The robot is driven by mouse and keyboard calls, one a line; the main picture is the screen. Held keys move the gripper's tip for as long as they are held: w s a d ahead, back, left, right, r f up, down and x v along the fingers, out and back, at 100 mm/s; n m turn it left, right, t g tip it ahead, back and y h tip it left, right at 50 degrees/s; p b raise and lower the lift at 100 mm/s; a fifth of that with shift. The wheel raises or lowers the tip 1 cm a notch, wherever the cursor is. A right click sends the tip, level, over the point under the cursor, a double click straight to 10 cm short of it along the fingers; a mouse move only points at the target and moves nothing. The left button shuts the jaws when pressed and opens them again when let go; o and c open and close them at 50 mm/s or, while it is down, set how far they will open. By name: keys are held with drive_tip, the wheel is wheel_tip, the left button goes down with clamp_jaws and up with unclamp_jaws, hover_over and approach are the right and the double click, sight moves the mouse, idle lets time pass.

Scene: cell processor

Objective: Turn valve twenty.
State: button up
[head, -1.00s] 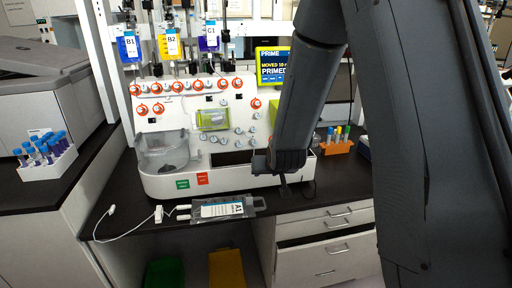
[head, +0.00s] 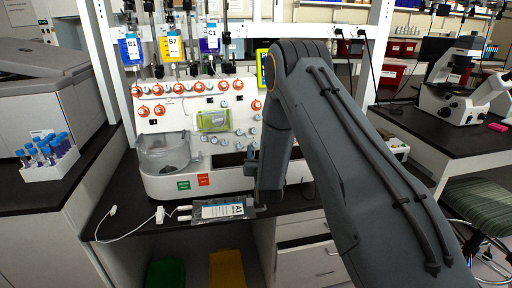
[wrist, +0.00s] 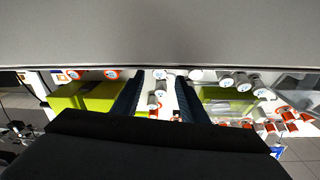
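The white cell processor (head: 154,125) stands on the black bench, its front panel carrying rows of orange-ringed valves (head: 159,110) and grey-white knobs. I cannot read any valve numbers, so I cannot tell which one is valve twenty. My gripper (head: 251,158) is in front of the panel's lower right part, and my arm hides the panel's right end. In the wrist view my gripper (wrist: 157,98) is open, its two dark fingers apart with nothing between them. Grey-white knobs (wrist: 160,87) show beyond the gap. I see no contact with any valve.
A clear bag labelled A1 (head: 218,209) lies at the bench's front edge. Bags B1, B2 and C1 (head: 212,38) hang above the panel. A white tube rack (head: 52,165) stands at left. A microscope (head: 450,85) is far right.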

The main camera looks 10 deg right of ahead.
sight(255, 145)
drive_tip(key=shift+w+d+p, duration=0.15)
drive_tip(key=shift+w+p, duration=0.2)
drive_tip(key=shift+w, duration=1.55)
clamp_jaws()
